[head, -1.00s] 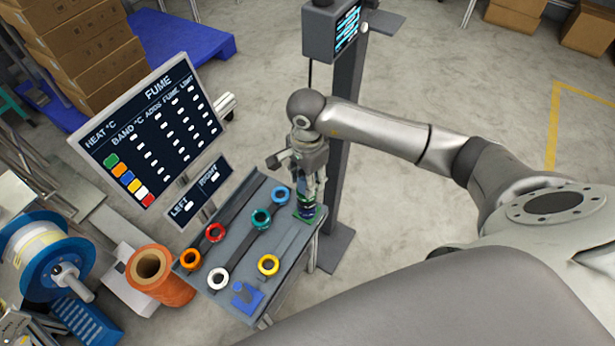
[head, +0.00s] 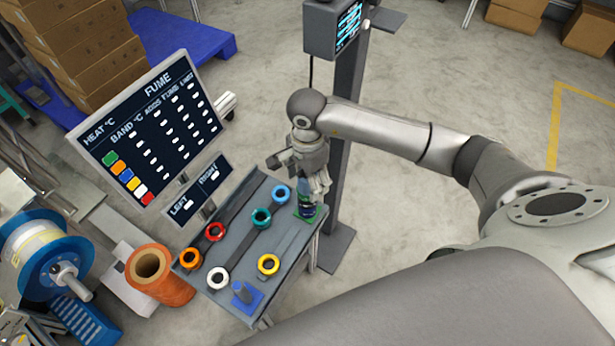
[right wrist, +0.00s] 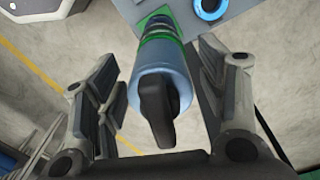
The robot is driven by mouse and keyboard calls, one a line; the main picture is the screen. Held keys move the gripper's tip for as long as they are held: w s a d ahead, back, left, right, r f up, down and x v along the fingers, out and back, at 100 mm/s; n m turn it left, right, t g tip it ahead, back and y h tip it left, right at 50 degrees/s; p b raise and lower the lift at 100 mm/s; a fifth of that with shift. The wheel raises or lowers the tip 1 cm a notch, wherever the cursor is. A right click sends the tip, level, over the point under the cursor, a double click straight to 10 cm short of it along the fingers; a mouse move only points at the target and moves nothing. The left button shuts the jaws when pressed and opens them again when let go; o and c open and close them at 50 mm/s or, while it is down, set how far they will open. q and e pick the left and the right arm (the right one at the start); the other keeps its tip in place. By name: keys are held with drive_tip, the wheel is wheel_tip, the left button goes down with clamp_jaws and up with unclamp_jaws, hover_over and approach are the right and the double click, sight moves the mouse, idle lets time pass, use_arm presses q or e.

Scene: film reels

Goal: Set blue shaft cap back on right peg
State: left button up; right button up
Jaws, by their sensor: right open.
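The blue shaft cap (right wrist: 158,88) is a pale blue cylinder with a black knob on top. In the right wrist view it sits upright on a green-banded peg (right wrist: 157,48). In the head view this peg stands on a green base (head: 307,213) at the table's right edge. My right gripper (head: 314,186) is just above it, partly hiding the cap. In the right wrist view my right gripper's fingers (right wrist: 158,95) are spread on both sides of the cap, with gaps. My left gripper is not in view.
The grey table (head: 238,305) holds several coloured rings, including a blue ring (head: 281,194), and a blue block with a post (head: 243,296). A FUME board (head: 150,130) stands behind its left side. A dark column (head: 345,170) rises close behind my right gripper.

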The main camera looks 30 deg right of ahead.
drive_tip(key=shift+r, duration=0.1)
wheel_tip(320, 180, up, 8)
drive_tip(key=shift+f, duration=0.1)
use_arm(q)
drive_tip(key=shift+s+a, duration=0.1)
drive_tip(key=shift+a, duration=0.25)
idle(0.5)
